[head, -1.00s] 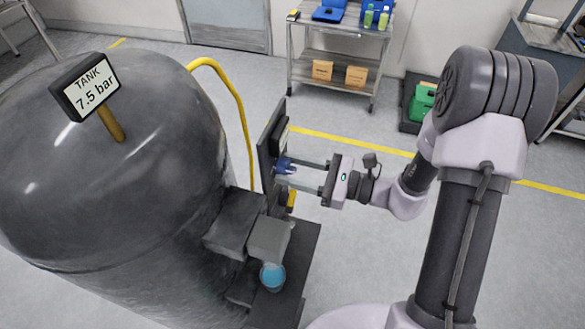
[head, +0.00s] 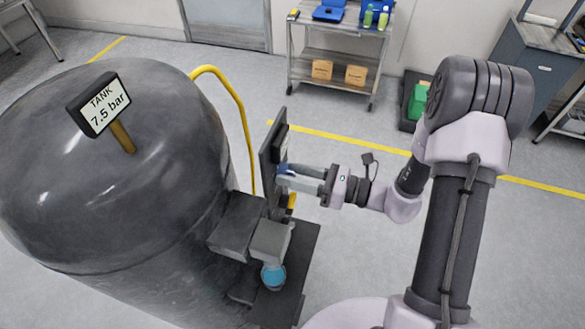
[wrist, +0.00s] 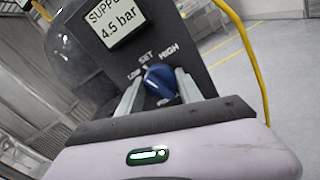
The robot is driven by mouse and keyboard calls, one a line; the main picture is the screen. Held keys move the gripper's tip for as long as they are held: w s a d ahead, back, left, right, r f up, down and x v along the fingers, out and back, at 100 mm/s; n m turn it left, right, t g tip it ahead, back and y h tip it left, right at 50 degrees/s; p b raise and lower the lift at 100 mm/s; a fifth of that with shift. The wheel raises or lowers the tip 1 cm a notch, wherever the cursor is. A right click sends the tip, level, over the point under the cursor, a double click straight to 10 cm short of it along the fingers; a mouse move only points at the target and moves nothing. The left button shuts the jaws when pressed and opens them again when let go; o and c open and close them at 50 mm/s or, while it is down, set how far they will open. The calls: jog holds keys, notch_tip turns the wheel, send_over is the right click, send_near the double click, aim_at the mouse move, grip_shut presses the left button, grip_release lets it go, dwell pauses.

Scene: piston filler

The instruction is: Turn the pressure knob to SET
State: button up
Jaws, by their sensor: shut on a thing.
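The blue pressure knob (wrist: 161,82) is on a dark panel (wrist: 190,28), with the labels LOW, SET and HIGH above it. Lettering below the knob is partly hidden. A small pale mark shows at the knob's upper left edge, near SET; I cannot tell for sure that it is the pointer. My gripper (wrist: 158,88) is shut on the knob, one finger on each side. In the head view, my gripper (head: 283,178) reaches the panel from the right, and the knob is mostly hidden between the fingers. A supply display (wrist: 118,22) above reads 4.5 bar.
A large dark tank (head: 110,190) stands left of the panel, with a display (head: 103,104) reading 7.5 bar. A yellow pipe (head: 243,125) rises behind the panel. Grey boxes (head: 268,243) stand out below it. A shelf cart (head: 335,55) is at the back.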

jog(key=shift+m+p, duration=0.95)
jog(key=shift+m, duration=0.95)
jog(key=o, duration=1.4)
jog(key=shift+c, duration=0.2)
jog(key=v, duration=1.7)
jog(key=shift+d, duration=0.2)
